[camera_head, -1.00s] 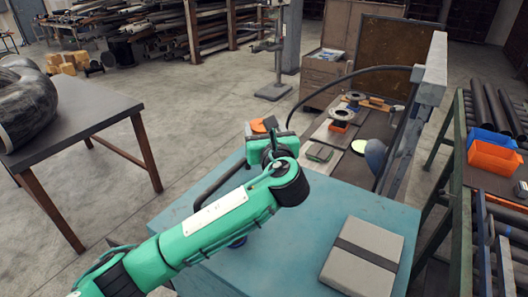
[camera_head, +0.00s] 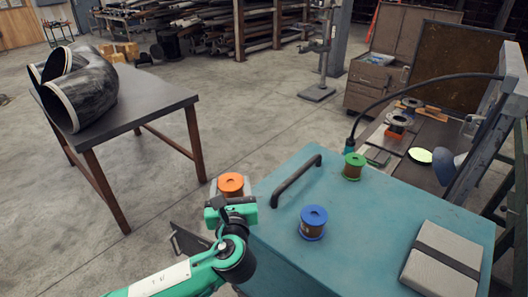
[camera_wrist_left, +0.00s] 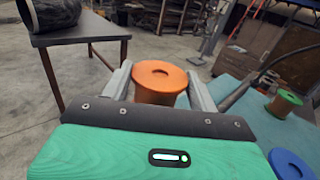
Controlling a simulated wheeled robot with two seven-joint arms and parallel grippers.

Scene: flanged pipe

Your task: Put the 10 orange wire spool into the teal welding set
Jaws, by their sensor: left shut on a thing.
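The orange wire spool (camera_head: 231,186) is held upright by my left gripper (camera_head: 229,197), at the left edge of the teal welding set (camera_head: 290,242). In the left wrist view the orange spool (camera_wrist_left: 158,82) sits between the two grey fingers, which are closed on its sides. The welding set is a teal box with a dark handle on top. A blue spool (camera_head: 313,222) and a green spool (camera_head: 354,166) stand on its top. My right gripper is out of view.
A grey case with a dark strap (camera_head: 443,263) lies on the right of the teal top. A dark table (camera_head: 150,98) with large pipe elbows stands at the left. A workbench with spools and a black hose is behind. Open floor lies between.

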